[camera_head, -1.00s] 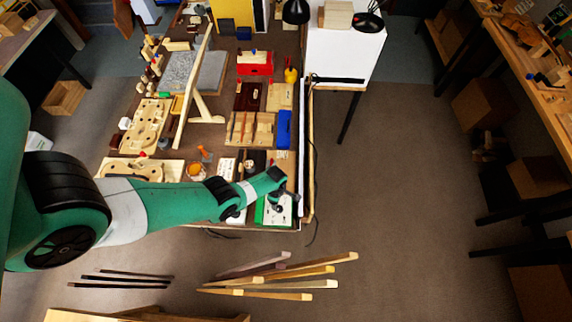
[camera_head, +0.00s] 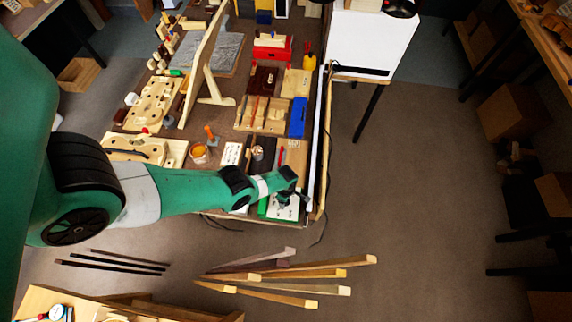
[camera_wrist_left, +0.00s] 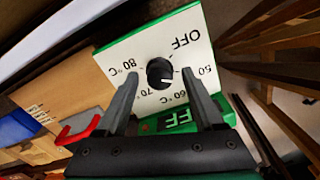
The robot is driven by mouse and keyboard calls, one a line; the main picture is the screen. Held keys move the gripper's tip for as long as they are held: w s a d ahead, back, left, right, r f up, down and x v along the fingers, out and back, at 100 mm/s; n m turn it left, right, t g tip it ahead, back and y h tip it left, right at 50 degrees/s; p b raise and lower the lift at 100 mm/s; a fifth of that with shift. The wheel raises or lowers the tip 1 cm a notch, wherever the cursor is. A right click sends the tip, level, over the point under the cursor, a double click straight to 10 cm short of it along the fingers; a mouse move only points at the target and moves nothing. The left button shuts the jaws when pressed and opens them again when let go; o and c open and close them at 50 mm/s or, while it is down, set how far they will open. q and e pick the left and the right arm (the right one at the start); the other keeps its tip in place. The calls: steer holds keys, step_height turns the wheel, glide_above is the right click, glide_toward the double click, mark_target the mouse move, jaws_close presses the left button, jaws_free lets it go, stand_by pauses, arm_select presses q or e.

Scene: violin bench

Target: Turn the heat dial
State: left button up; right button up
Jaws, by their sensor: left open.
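The heat dial (camera_wrist_left: 160,74) is a black round knob with a white pointer line on a white panel (camera_wrist_left: 140,50) marked OFF, 50, 60 °C, 70 and 80 °C. The panel belongs to a green-edged control box, with a small display (camera_wrist_left: 174,119) near the fingers. In the head view the box's white top (camera_head: 284,211) lies at the bench's front right corner. My left gripper (camera_wrist_left: 158,85) is open, its two dark fingers on either side of the dial in the picture; whether they touch it I cannot tell. In the head view my left gripper (camera_head: 290,197) is over the box.
A red-handled item (camera_wrist_left: 80,130) and a blue block (camera_wrist_left: 20,127) lie beside the box. A blue box (camera_head: 298,117) and wooden parts (camera_head: 262,115) sit farther back. The bench's right edge is close. Wood strips (camera_head: 290,278) lie in front, below the bench.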

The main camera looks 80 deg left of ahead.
arm_select(q)
jaws_close()
stand_by(0.5)
